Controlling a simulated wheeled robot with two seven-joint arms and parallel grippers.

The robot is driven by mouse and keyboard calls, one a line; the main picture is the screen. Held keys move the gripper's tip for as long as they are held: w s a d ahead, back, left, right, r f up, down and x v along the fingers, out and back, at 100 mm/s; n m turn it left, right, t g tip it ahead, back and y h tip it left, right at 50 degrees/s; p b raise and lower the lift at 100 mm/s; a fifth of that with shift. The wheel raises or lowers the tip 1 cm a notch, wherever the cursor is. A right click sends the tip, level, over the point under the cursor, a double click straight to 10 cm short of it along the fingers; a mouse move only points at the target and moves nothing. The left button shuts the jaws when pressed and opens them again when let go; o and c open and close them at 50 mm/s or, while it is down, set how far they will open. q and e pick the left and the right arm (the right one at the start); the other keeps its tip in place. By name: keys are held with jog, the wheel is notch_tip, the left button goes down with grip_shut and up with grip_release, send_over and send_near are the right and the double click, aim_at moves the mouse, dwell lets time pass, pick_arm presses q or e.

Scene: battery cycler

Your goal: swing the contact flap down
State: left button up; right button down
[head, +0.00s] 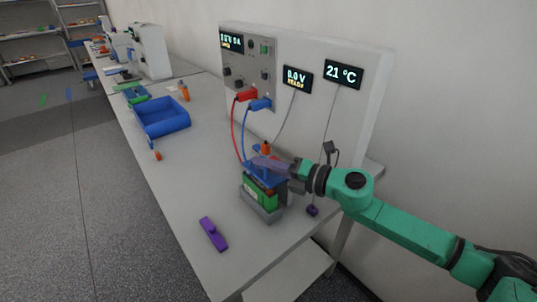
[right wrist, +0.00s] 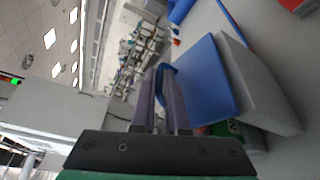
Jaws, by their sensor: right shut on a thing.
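The blue contact flap (head: 256,180) sits over a green battery (head: 262,197) in a grey cradle (head: 263,214). The flap's broad blue face also shows in the right wrist view (right wrist: 205,80). The flap looks slightly tilted; I cannot tell whether it touches the battery. My right gripper (head: 262,163) reaches in from the right above the flap. In the right wrist view, its two fingers (right wrist: 164,90) are closed around a blue part at the flap's edge. The fingers partly hide the flap's upper side. My left gripper is not in view.
The cycler panel (head: 249,58) stands behind, with red and blue leads (head: 236,128) running down near the cradle. A purple tool (head: 213,234) lies at the front of the bench. A blue tray (head: 163,117) stands farther left. Bare bench lies left of the cradle.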

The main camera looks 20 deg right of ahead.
jog(key=shift+a+f+n, duration=0.1)
jog(key=shift+n, duration=0.2)
jog(key=shift+s+a+f+h, duration=0.2)
jog(key=shift+f+h, duration=0.1)
jog(key=shift+f, duration=0.25)
jog(key=c, duration=1.2)
grip_release()
jog(key=shift+a, duration=0.1)
